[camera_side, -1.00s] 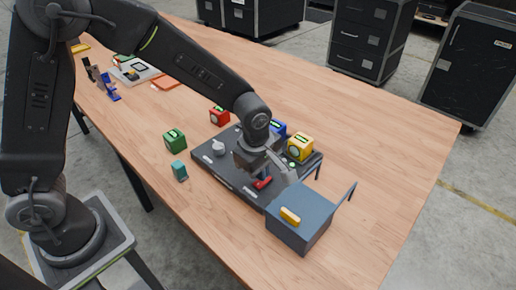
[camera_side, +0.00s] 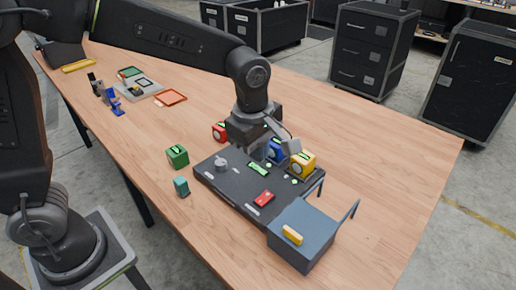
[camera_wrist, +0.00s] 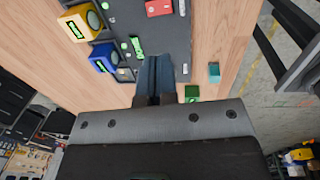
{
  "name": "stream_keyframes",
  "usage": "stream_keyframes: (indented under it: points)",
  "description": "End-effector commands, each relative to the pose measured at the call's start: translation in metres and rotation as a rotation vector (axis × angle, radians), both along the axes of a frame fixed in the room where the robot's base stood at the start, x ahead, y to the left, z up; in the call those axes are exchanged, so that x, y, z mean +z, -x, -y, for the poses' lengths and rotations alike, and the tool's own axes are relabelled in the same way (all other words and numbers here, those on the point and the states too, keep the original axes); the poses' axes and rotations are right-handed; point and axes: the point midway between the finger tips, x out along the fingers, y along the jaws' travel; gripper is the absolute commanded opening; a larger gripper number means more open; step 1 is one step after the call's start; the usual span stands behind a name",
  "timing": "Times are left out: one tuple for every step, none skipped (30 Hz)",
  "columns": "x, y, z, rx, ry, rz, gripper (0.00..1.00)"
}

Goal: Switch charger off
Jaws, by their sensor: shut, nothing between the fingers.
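The charger seems to be the dark panel (camera_side: 232,188) on the table, but I cannot read its labels. It bears a red switch (camera_side: 265,197) near its front, a green bar (camera_side: 258,169) and a grey knob (camera_side: 221,164). The wrist view also shows the red switch (camera_wrist: 159,7) and green bar (camera_wrist: 137,47). My gripper (camera_wrist: 155,65) is shut and empty above the panel, just beside the green bar and apart from the red switch. The switch's on or off position is too small to tell.

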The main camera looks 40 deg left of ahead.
Motion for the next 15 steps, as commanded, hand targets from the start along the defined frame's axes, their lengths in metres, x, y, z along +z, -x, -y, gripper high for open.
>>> stream_keyframes:
  points:
    - [0.000,0.000,0.000,0.000,0.000,0.000,0.00]
    - [0.000,-0.001,0.000,0.000,0.000,0.000,0.00]
    - [0.000,-0.003,0.000,0.001,0.000,0.001,0.00]
    - [0.000,-0.006,0.000,0.001,0.000,0.001,0.00]
    - [0.000,-0.009,0.000,0.001,0.000,0.001,0.00]
    - [0.000,-0.013,0.000,0.002,0.000,0.002,0.00]
    - [0.000,-0.015,0.000,0.002,0.000,0.002,0.00]
    - [0.000,-0.015,0.000,0.002,0.000,0.002,0.00]
    - [0.000,-0.015,0.000,0.001,0.000,0.002,0.00]
    - [0.000,-0.015,0.000,0.001,0.000,0.003,0.00]
    - [0.000,-0.015,0.000,0.001,0.001,0.003,0.00]
    - [0.000,-0.015,0.000,0.001,0.001,0.003,0.00]
    - [0.000,-0.015,0.000,0.001,0.001,0.003,0.00]
    - [0.000,-0.015,0.000,0.001,0.001,0.003,0.00]
    - [-0.001,-0.015,0.000,0.001,0.000,0.002,0.00]
